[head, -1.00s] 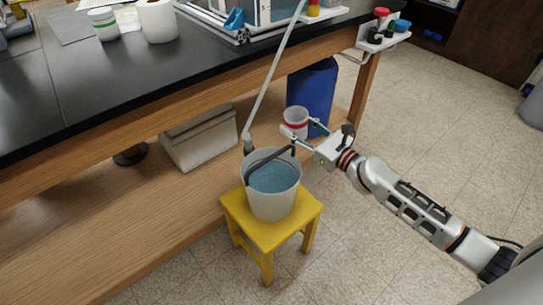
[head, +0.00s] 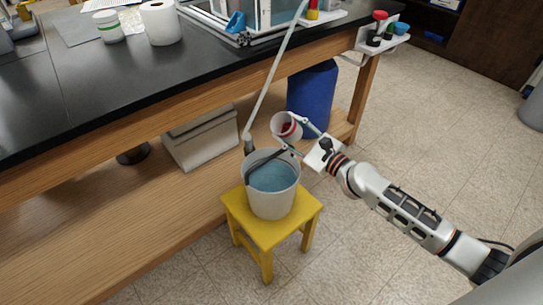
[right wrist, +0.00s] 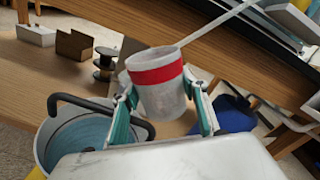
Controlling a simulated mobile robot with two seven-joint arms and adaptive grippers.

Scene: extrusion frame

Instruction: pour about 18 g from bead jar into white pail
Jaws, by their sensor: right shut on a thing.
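The bead jar (head: 281,123), a pale cup with a red band, is held by my right gripper (head: 295,133) above the back right rim of the white pail. The jar is tilted in the head view. In the right wrist view the jar (right wrist: 162,98) sits between the two green-padded fingers, which are shut on it. Its contents are not clearly visible, and no falling beads show. The white pail (head: 272,207) stands upright with a blue inside or filling and a dark handle across its top. The pail (right wrist: 45,150) also shows at lower left of the wrist view. My left gripper is out of view.
The pail stands on a yellow stool (head: 262,235). A black-topped bench (head: 110,85) with a wooden lower shelf (head: 130,220) runs behind it. A pale rod (head: 270,80) slants down close to the jar. A blue drum (head: 313,95) stands behind.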

